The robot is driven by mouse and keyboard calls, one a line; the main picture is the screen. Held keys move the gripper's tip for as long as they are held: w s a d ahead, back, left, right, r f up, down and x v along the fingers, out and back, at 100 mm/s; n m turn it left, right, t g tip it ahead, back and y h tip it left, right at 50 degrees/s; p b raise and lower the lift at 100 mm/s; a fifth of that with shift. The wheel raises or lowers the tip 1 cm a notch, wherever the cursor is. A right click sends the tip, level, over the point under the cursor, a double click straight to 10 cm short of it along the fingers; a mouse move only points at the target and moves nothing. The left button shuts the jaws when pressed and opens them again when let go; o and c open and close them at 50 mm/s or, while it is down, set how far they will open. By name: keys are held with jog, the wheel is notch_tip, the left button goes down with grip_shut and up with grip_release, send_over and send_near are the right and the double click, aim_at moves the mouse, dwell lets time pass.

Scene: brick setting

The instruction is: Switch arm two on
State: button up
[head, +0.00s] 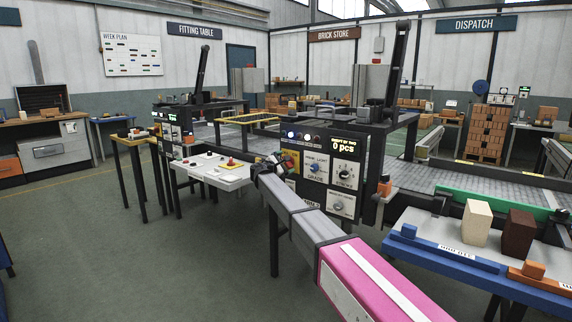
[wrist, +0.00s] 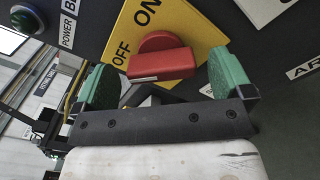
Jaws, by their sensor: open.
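A red rotary switch (wrist: 160,62) sits on a yellow plate (wrist: 190,27) marked ON and OFF, large in the wrist view. Its bar handle lies nearly level in the picture, with a pale mark along its left part. My gripper (wrist: 161,78) is open, one green finger on each side of the handle, with gaps showing; contact is not seen. In the head view, my gripper (head: 268,166) is at the left edge of a dark control panel (head: 317,192), by its yellow plate (head: 291,160). The panel's display reads 0 pcs. Its arm label is too small to read surely.
The panel carries other knobs (head: 343,172) and lamps close by; a green lamp (wrist: 27,18) shows in the wrist view. A similar panel (head: 172,128) stands farther left. A blue-edged table (head: 440,250) with blocks is at right. Floor at left is clear.

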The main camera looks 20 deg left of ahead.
jog(key=shift+w+d, duration=0.25)
jog(key=shift+w, duration=0.35)
jog(key=c, duration=0.9)
